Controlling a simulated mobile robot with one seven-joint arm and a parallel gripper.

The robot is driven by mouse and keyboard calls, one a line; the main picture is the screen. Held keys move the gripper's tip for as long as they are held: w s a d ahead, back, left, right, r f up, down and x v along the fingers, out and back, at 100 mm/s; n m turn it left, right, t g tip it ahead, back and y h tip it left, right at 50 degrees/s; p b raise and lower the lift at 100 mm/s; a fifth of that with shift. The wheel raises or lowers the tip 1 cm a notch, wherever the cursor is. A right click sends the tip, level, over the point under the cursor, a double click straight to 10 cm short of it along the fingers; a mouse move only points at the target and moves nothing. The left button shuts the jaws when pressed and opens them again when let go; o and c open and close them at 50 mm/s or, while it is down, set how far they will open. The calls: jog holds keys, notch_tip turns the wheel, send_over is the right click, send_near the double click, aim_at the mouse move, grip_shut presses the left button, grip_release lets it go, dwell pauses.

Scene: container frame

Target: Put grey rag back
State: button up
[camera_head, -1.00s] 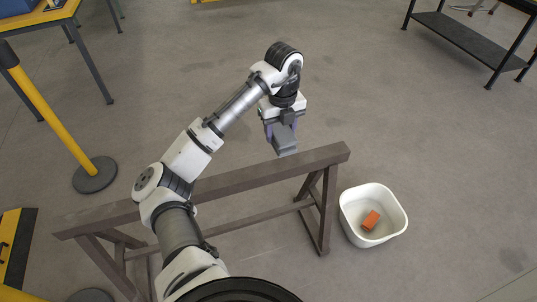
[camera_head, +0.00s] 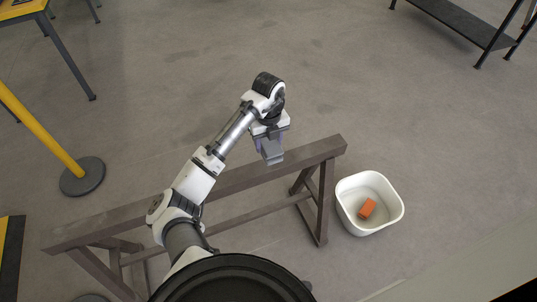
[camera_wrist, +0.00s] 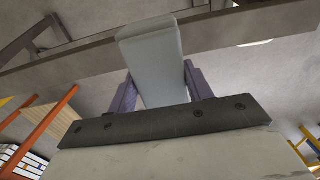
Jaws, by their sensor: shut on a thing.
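My gripper (camera_head: 268,140) is shut on the grey rag (camera_head: 272,154), a small grey block-like thing that hangs below the fingers in the head view. In the wrist view the rag (camera_wrist: 152,60) stands out between the two purple-grey fingers (camera_wrist: 157,88). The gripper is near the brown trestle beam (camera_head: 235,178); in the head view the rag overlaps the beam's far edge. Whether it touches the beam cannot be told. A white tub (camera_head: 388,222) stands on the floor to the right of the trestle.
An orange block (camera_head: 367,208) lies in the tub. A yellow post with a dark round base (camera_head: 83,177) stands at left. A yellow-topped table (camera_head: 22,10) is at upper left and a dark shelf (camera_head: 455,20) at upper right. The floor beyond the beam is clear.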

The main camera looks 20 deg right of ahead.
jog(key=shift+f+p, duration=0.45)
jog(key=shift+f, duration=3.1)
jog(key=shift+f, duration=0.15)
jog(key=o, duration=0.9)
jog(key=shift+o, duration=0.2)
notch_tip(320, 180, up, 12)
jog(key=shift+r+b, duration=0.2)
jog(key=shift+b, duration=1)
